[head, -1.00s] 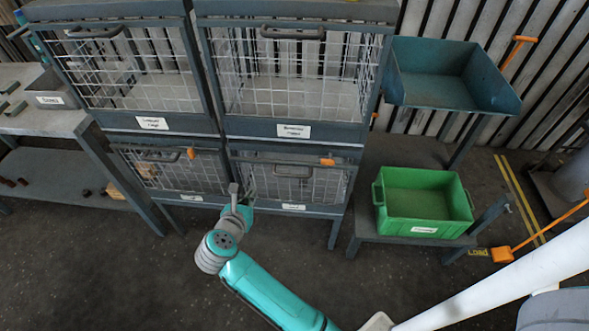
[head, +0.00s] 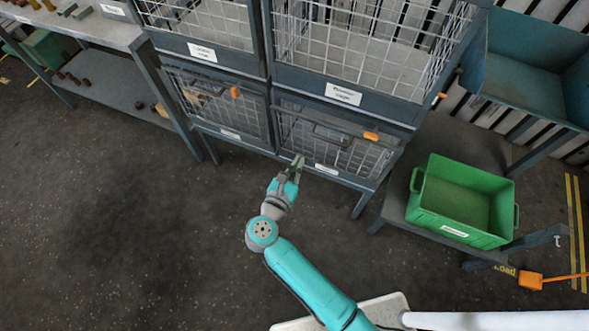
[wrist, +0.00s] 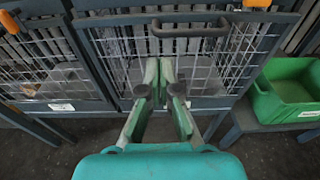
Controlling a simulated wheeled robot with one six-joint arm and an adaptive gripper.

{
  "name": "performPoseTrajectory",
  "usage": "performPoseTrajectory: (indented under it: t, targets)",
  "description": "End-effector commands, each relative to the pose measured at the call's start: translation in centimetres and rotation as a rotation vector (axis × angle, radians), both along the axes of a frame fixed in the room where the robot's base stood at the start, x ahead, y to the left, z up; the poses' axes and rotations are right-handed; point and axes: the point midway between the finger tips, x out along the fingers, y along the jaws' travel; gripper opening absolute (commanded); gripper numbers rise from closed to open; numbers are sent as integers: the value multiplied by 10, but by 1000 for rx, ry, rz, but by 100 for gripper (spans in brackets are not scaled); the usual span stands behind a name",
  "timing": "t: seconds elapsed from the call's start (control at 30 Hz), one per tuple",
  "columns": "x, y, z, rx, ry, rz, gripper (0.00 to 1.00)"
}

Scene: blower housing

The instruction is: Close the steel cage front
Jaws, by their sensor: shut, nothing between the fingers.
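The lower right cage, whose small label I cannot read, has a mesh front (head: 340,150) with a dark bar handle (head: 333,136). The front also shows in the wrist view (wrist: 215,68), its handle (wrist: 190,29) running across near the top. I cannot tell whether the front is fully shut or leans slightly outward. An orange latch (head: 371,135) sits at its upper edge. My gripper (head: 298,161) is shut and empty, low by the front's left side. In the wrist view my gripper (wrist: 166,68) points at the mesh, below the handle; contact cannot be told.
The lower left cage (head: 220,105) stands alongside, with its own orange latch (head: 234,92). Two larger cages are above. A green crate (head: 460,200) sits on a low stand to the right. A grey bench (head: 110,32) is at left. The floor in front is clear.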

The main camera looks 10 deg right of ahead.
Motion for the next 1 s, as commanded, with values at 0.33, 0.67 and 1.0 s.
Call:
performPoseTrajectory:
  t: [0.33,0.67,1.0]
  targets:
    - [50,-37,-8,1,0,-3,0]
    - [71,-51,-11,1,1,0,0]
    - [72,-52,-11,1,1,0,0]
